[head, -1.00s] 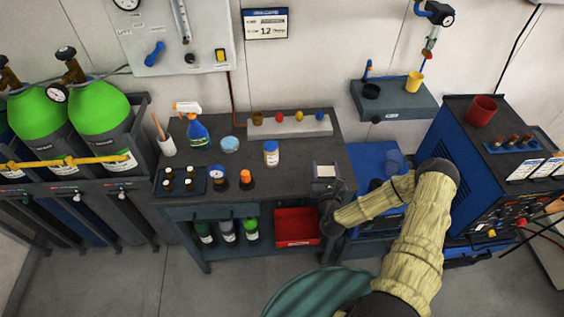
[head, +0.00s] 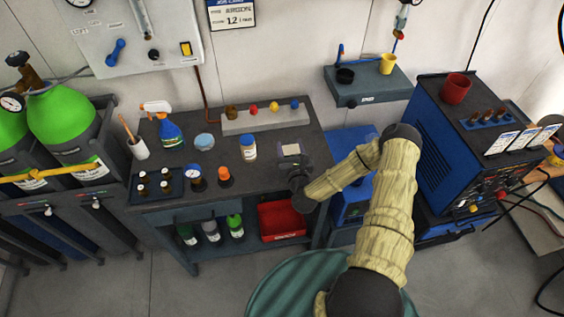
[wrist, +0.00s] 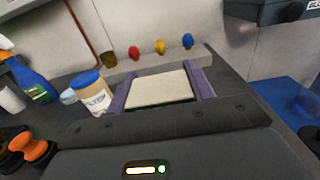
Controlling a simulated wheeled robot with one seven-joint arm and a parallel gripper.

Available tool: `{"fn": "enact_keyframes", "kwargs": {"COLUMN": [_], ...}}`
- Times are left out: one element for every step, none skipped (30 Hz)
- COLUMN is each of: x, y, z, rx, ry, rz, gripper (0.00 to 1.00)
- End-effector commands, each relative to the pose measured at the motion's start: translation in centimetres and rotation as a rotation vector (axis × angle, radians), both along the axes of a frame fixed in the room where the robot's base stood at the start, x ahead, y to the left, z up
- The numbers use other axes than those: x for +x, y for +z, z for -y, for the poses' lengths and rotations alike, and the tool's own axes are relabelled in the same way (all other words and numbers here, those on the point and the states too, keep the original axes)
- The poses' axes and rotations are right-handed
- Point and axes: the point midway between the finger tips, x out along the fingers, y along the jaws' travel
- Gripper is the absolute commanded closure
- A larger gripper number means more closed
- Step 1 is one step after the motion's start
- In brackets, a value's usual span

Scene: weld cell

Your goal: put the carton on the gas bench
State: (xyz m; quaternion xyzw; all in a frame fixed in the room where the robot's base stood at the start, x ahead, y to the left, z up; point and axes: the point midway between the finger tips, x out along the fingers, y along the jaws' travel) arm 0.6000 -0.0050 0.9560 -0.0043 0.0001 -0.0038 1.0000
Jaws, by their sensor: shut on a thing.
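The carton (head: 291,149) is a small box with a pale cream top. My gripper (head: 292,156) is shut on it near the right end of the gas bench (head: 222,154), a dark grey workbench. In the wrist view the carton (wrist: 160,88) sits between two purple fingers, with a thin green edge below its pale face. Its lower part is hidden by my gripper, so I cannot tell whether it touches the bench top.
A white bottle with a blue lid (head: 248,149) stands just left of the carton. Behind is a grey block (head: 265,120) with coloured knobs. The blue welder (head: 440,150) is right.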

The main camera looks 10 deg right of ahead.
Motion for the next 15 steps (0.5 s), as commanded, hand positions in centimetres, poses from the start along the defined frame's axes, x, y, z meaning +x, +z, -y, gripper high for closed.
{"fn": "enact_keyframes", "kwargs": {"x": [0.9, 1.4, 2.1, 2.6, 3.1, 3.7, 4.2, 4.6, 5.1, 5.5, 5.8, 6.3, 6.6, 6.8, 7.2], "y": [-0.6, -0.6, -0.4, -0.3, -0.1, 0.1, 0.4, 0.5, 0.9, 1.1, 1.4, 1.7, 2.0, 2.2, 2.6], "z": [0.6, 0.9, 1.2, 1.5, 1.7, 1.9, 2.1, 2.2, 2.4, 2.6, 2.7, 2.8, 2.8, 2.8, 2.8], "rx": [-0.005, -0.007, -0.008, -0.01, -0.01, -0.012, -0.012, -0.012, -0.012, -0.013, -0.012, -0.012, -0.011, -0.01, -0.009], "ry": [-0.007, -0.012, -0.017, -0.019, -0.022, -0.025, -0.027, -0.029, -0.031, -0.032, -0.033, -0.033, -0.033, -0.032, -0.031], "rz": [0.007, 0.008, 0.009, 0.009, 0.009, 0.009, 0.01, 0.009, 0.01, 0.009, 0.01, 0.01, 0.009, 0.01, 0.009], "gripper": [0.72, 0.72, 0.72, 0.72, 0.72, 0.72, 0.72, 0.72, 0.72, 0.72, 0.72, 0.72, 0.72, 0.72, 0.72]}}
